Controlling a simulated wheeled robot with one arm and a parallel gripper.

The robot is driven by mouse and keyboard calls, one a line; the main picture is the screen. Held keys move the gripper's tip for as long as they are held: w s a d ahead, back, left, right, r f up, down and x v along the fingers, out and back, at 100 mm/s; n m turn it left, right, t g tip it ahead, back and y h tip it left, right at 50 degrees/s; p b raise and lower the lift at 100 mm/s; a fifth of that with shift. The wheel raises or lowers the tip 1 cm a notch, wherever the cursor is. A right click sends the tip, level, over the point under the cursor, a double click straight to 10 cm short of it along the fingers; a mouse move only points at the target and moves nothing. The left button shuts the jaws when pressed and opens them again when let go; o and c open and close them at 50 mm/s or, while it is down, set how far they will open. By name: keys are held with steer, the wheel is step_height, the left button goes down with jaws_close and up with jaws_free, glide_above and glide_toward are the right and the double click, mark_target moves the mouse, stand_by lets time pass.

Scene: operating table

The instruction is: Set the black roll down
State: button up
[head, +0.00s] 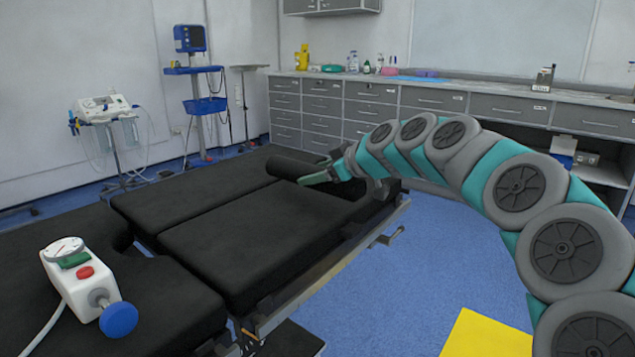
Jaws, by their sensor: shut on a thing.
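The black roll (290,166) is a dark padded cylinder at the far right end of the operating table (215,235). My gripper (325,175) is shut on the roll near its right part, with a green-grey finger showing on the near side. The gripper and arm hide the roll's right end. The roll is low over the black table padding; I cannot tell whether it touches the padding.
A white device with a gauge, red button and blue knob (85,285) sits on the near left of the table. The middle padding is clear. A metal side rail (330,272) runs along the right edge. Drawer cabinets (345,105) stand behind. A yellow panel (485,335) lies lower right.

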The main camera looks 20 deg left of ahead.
steer(key=shift+w+a+f, duration=0.1)
steer(key=shift+w+a, duration=0.1)
steer(key=shift+w, duration=0.85)
steer(key=shift+f+p, duration=0.35)
steer(key=shift+f, duration=1.4)
steer(key=shift+f, duration=0.2)
steer(key=o, duration=1.5)
steer(key=shift+r, duration=0.1)
steer(key=shift+o, duration=0.2)
